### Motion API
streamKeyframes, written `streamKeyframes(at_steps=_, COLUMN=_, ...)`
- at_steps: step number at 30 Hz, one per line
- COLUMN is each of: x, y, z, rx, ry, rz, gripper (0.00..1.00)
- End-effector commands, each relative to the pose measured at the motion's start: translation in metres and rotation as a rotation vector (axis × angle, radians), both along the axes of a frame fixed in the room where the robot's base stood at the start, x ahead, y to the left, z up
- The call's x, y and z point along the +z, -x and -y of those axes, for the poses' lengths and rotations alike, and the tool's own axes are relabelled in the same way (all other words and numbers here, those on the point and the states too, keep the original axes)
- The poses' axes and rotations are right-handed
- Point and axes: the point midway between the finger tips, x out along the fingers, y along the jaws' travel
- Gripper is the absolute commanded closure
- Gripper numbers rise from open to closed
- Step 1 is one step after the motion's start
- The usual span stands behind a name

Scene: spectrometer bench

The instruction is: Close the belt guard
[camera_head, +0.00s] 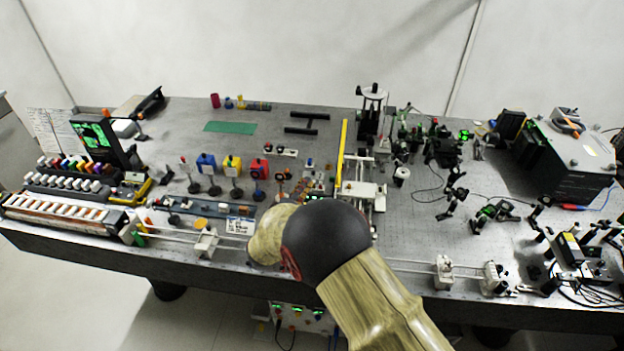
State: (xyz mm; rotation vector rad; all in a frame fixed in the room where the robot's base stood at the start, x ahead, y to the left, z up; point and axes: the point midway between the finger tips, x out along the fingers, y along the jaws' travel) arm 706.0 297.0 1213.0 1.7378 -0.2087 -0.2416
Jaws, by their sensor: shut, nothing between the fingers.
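No part can be told for certain as the belt guard. A long thin yellow bar (343,150) stands out beside a white mechanism (362,190) near the middle of the bench; I cannot tell whether it is the guard. My arm, olive with a dark rounded joint, reaches up from the bottom of the picture. It covers part of the bench's front edge, below the white mechanism. My gripper does not show; the arm may hide it.
The grey bench (440,225) is crowded. Colored holders on stands (232,168) and a long rack (65,212) are at left. Optics mounts (487,213) and a black box (568,165) are at right. White rails (405,264) run along the front.

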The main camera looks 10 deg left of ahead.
Motion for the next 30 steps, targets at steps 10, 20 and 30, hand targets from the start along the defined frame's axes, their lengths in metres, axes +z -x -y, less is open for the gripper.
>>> streamKeyframes(at_steps=10, x=-0.001, y=-0.065, z=0.02, rx=-0.004, ry=0.0, rz=0.0, gripper=1.0)
streamKeyframes(at_steps=20, x=-0.007, y=-0.081, z=0.055, rx=-0.003, ry=0.003, rz=-0.001, gripper=1.0)
streamKeyframes(at_steps=30, x=-0.01, y=-0.08, z=0.063, rx=-0.001, ry=0.001, rz=0.0, gripper=1.0)
